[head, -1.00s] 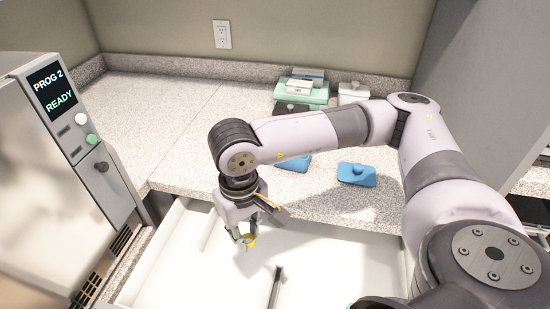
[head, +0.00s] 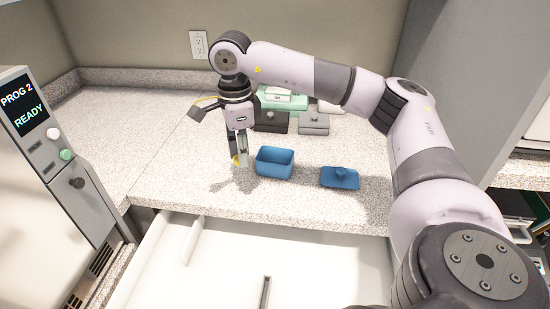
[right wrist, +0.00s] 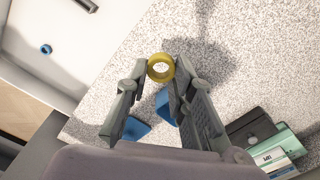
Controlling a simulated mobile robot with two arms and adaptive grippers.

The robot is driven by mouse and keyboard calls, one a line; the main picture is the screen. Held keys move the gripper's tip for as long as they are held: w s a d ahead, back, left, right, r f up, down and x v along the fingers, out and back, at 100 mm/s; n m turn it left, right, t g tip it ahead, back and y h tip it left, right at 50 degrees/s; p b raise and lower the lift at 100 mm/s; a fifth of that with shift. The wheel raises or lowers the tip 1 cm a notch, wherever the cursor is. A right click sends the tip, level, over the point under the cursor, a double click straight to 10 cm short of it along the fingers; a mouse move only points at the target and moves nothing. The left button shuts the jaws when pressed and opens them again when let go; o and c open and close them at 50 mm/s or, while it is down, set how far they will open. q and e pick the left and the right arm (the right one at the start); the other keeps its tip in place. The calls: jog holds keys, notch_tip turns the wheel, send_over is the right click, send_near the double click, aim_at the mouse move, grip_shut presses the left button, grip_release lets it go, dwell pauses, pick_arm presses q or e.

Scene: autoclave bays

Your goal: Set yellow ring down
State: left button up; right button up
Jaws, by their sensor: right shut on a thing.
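The yellow ring (head: 235,160) is held between the fingertips of my right gripper (head: 240,161), left of the open blue box (head: 275,164). The right wrist view shows the ring (right wrist: 152,66) gripped between the two fingers (right wrist: 160,72), its hole facing the camera. The gripper points down over the speckled counter (head: 190,165), and the ring is low, close to the surface. I cannot tell whether it touches. The blue lid (head: 340,178) with its knob lies on the counter right of the box. My left gripper is not in view.
An open white drawer (head: 215,265) with dividers is below the counter's front edge. A blue ring (right wrist: 46,49) lies in it. Green and grey devices (head: 285,99) stand behind the gripper. The autoclave (head: 50,170) is at the left. The counter left of the gripper is clear.

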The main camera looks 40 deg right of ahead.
jog(key=w+d+r+m+b, duration=0.1)
jog(key=d+r+m, duration=0.4)
jog(key=m, duration=0.5)
jog(key=w+d+r+m, duration=0.1)
jog(key=d+r+m, duration=0.2)
jog(key=d+m, duration=0.6)
jog(key=m+b, duration=0.1)
jog(key=b, duration=0.2)
send_over(276, 162)
jog(key=s+a, duration=0.2)
jog(key=s, duration=0.1)
notch_tip(276, 162, down, 7)
jog(key=f, duration=0.8)
jog(key=shift+w+a, duration=0.2)
jog(key=shift+w, duration=0.05)
notch_tip(276, 162, down, 5)
jog(key=shift+r+p, duration=0.2)
jog(key=shift+p, duration=0.1)
jog(key=shift+f, duration=0.15)
jog(key=o, duration=0.4)
